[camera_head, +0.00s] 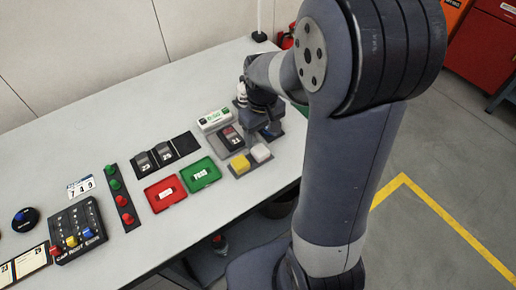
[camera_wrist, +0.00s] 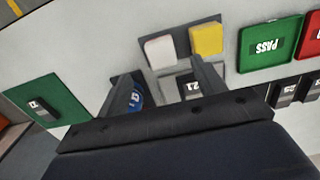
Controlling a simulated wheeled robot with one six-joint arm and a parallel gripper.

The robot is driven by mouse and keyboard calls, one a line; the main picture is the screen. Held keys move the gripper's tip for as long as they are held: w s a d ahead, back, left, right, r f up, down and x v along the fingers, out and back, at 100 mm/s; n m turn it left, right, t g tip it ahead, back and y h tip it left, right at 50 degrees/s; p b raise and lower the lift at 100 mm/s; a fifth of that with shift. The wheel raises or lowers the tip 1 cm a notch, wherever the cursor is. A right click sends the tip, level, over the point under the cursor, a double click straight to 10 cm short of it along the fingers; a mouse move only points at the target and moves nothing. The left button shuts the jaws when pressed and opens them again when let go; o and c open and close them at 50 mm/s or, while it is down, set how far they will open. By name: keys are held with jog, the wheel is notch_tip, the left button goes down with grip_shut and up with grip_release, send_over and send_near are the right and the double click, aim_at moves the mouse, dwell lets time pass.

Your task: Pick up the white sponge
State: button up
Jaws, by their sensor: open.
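The white sponge (camera_head: 261,153) is a small pale block on a dark grey tray (camera_head: 246,170) near the table's front edge, beside the yellow sponge (camera_head: 240,163). In the wrist view the white sponge (camera_wrist: 160,50) lies just beyond my fingertips, left of the yellow sponge (camera_wrist: 206,39). My gripper (camera_wrist: 168,78) is open and empty, its two fingers apart and pointing toward the tray. In the head view my gripper (camera_head: 264,128) is partly hidden by my arm and hangs just behind the sponges.
A green PASS tray (camera_head: 200,174) and a red tray (camera_head: 166,194) lie left of the sponge tray. A dark holder marked 21 (camera_head: 231,138) stands behind the sponges. A green plate (camera_wrist: 42,112) lies at the left in the wrist view. Bare table shows around the trays.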

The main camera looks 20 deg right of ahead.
aim_at(261, 150)
jog(key=shift+w+a+f+p, duration=0.1)
jog(key=shift+f+p, duration=0.1)
jog(key=shift+f, duration=1.65)
jog(key=shift+w+f+p, duration=0.1)
jog(key=shift+f+p, duration=0.1)
jog(key=shift+f, duration=1.65)
jog(key=shift+c, duration=0.3)
jog(key=c, duration=1.1)
notch_tip(261, 150, up, 10)
jog(key=shift+r, duration=0.1)
